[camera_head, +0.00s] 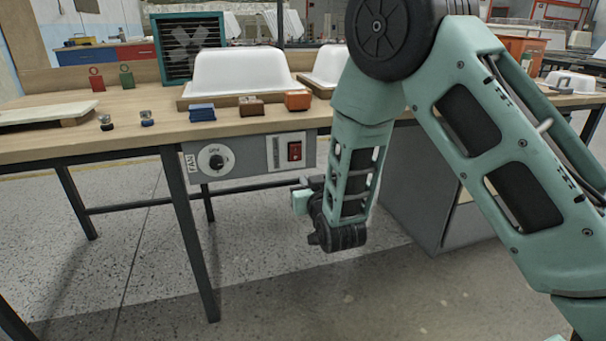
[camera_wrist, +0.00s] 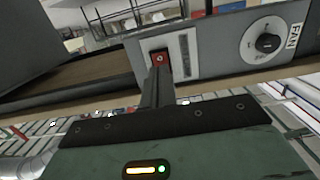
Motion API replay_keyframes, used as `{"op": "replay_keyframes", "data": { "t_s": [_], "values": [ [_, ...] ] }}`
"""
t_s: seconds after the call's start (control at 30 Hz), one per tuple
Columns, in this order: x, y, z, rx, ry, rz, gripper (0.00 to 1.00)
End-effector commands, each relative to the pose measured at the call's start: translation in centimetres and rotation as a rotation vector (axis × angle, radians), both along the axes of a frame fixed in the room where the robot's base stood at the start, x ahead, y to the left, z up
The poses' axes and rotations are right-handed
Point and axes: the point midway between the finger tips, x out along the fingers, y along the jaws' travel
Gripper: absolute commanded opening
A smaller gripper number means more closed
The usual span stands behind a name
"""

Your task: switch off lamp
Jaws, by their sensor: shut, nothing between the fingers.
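A grey control panel (camera_head: 250,158) hangs under the front edge of the wooden bench. At its right end is a red rocker switch (camera_head: 294,151) beside a pale label strip too small to read. In the wrist view, which looks upside down, the red switch (camera_wrist: 159,56) is just beyond the tips of my gripper (camera_wrist: 158,72). The fingers are shut, empty and lined up with the switch, partly covering it. I cannot tell whether they touch it. No lamp can be made out.
A round dial (camera_head: 216,160) marked FAN is on the panel's left part; it also shows in the wrist view (camera_wrist: 267,43). On the bench (camera_head: 150,133) are white tub shells (camera_head: 238,70) and small coloured blocks. A grey cabinet (camera_head: 420,190) stands to the right.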

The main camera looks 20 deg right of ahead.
Motion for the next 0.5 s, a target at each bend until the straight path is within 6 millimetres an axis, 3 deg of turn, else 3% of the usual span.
{"op": "replay_keyframes", "data": {
  "t_s": [0.2,0.5],
  "values": [
    [-3.4,0.1,-0.5,-0.001,0.003,0.002,0.00],
    [-5.1,0.0,-0.7,0.001,0.000,0.000,0.00]
  ]
}}
